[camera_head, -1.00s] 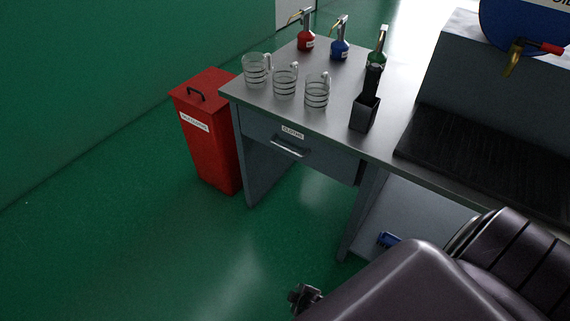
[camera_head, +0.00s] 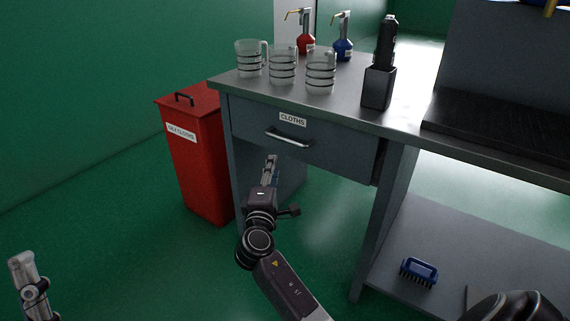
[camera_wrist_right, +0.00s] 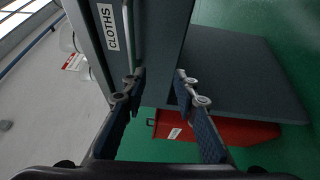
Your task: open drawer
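The grey drawer (camera_head: 330,152) labelled CLOTHS is shut under the bench top. Its metal bar handle (camera_head: 288,138) is on the front. My right gripper (camera_head: 271,160) is below and a little left of the handle in the head view, apart from it. In the right wrist view its two fingers (camera_wrist_right: 160,76) are spread with nothing between them. There the handle (camera_wrist_right: 127,35) lies beyond the left finger's tip, and the drawer label (camera_wrist_right: 108,27) is beside it. My left gripper (camera_head: 27,272) shows partly at the lower left; its opening is unclear.
A red bin (camera_head: 190,150) stands left of the bench. Glass jugs (camera_head: 283,66), pump bottles (camera_head: 342,40) and a dark holder (camera_head: 379,86) stand on the bench top (camera_head: 345,98). A blue brush (camera_head: 418,271) lies on the lower shelf. Green floor is clear in front.

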